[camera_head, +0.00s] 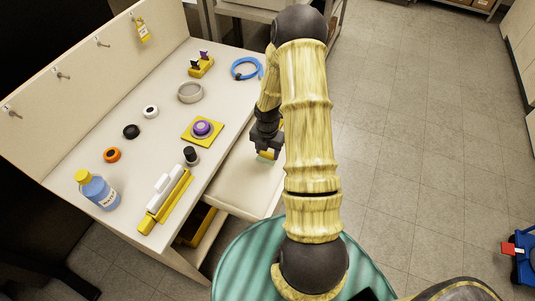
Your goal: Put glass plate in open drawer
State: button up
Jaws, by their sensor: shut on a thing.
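My gripper (266,150) points down at the middle of the view, beside the right edge of the workbench. A pale open drawer (238,185) juts out from the bench's right side. My gripper and the plate appear over its far part. I cannot tell whether the plate touches the drawer. My arm hides the drawer's right side.
The workbench (75,150) holds a blue bottle (98,190), a yellow-and-white device (165,197), a purple-topped piece on a yellow plate (203,128), a grey ring (190,92) and a blue coil (246,68). A yellow item (196,225) sits lower down.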

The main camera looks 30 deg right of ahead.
aim_at(267, 153)
jog(key=shift+f, duration=1.05)
jog(key=shift+f, duration=0.15)
jog(key=o, duration=1.4)
notch_tip(267, 153, up, 12)
jog(key=shift+r+p, duration=0.15)
jog(key=shift+p, duration=0.4)
